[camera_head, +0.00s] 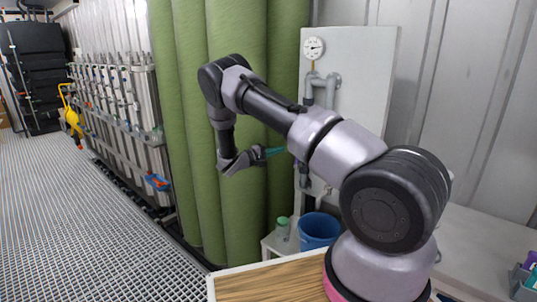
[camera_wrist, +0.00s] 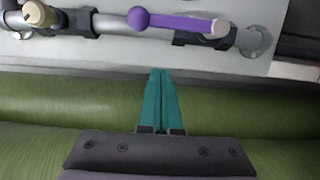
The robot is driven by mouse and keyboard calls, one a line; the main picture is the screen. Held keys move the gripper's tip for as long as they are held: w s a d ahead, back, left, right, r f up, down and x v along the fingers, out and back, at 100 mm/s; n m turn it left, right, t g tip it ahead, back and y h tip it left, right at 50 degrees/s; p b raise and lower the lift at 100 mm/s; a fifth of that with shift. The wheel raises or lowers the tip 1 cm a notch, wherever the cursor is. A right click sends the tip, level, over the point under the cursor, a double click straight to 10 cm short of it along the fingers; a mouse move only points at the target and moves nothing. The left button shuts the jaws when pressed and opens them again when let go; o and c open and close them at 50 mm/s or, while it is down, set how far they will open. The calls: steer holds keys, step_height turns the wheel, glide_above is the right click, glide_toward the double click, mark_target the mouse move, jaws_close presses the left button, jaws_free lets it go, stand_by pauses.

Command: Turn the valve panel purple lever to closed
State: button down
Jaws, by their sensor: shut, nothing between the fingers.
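The purple lever (camera_wrist: 178,22) shows at the top of the wrist view. It has a round purple knob at its left end and a pale pivot at its right end, and lies roughly along a grey pipe. The pipe is mounted on the pale valve panel (camera_wrist: 110,53); the panel also shows in the head view (camera_head: 362,75), where my arm hides its lower part and the lever. My gripper (camera_wrist: 157,72) has teal fingers pressed together, empty, just below the lever in the wrist view and apart from it. It also shows in the head view (camera_head: 274,152), left of the panel.
Tall green membrane vessels (camera_head: 238,60) stand left of the panel. A second handle with a tan knob (camera_wrist: 36,12) is left of the purple lever. A blue bucket (camera_head: 318,230) and a green-capped bottle (camera_head: 283,228) stand below the panel. Grated floor (camera_head: 85,220) lies open at left.

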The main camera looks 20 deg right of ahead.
steer(key=s+d, duration=0.3)
